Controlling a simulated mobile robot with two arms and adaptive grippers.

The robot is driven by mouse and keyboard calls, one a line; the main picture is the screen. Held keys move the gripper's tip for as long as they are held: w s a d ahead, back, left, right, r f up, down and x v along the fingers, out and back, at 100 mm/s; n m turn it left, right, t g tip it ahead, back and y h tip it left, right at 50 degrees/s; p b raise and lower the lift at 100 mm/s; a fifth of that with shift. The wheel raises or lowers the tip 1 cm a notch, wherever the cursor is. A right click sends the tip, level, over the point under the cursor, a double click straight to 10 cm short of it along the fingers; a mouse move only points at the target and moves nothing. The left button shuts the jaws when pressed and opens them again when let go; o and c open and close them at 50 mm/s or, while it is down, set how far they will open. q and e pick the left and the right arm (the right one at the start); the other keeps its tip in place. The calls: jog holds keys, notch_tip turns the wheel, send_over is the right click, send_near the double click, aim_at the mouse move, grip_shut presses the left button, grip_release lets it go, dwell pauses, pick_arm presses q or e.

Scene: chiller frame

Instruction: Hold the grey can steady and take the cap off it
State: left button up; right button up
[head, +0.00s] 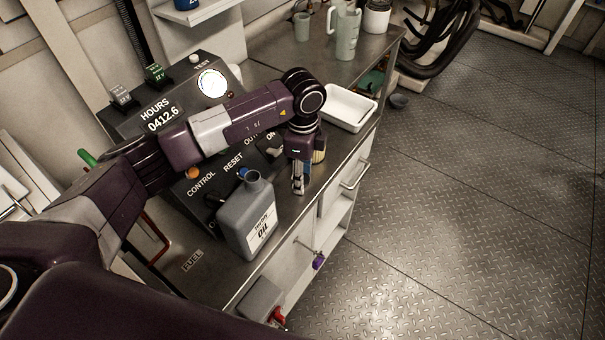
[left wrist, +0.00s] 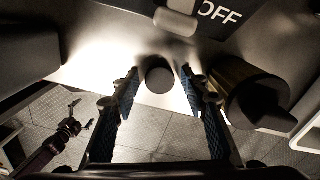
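The grey can (head: 245,228), labelled OIL, stands upright on the bench. The disc may be the cap; I cannot tell. A dark purple jointed part (left wrist: 68,128) at lower left looks like my right arm and gripper, too small to read.
A control panel (head: 203,187) stands close behind the can. A tan cylinder with a dark top (left wrist: 243,88) is just right of my left gripper. A white tray (head: 350,108) and a jug (head: 346,35) stand farther along the bench. The bench's front edge is near.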

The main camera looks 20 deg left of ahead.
pick_arm(q)
jog(key=shift+r, duration=0.55)
notch_tip(320, 180, up, 11)
jog(key=b, duration=0.3)
jog(key=shift+r, duration=0.15)
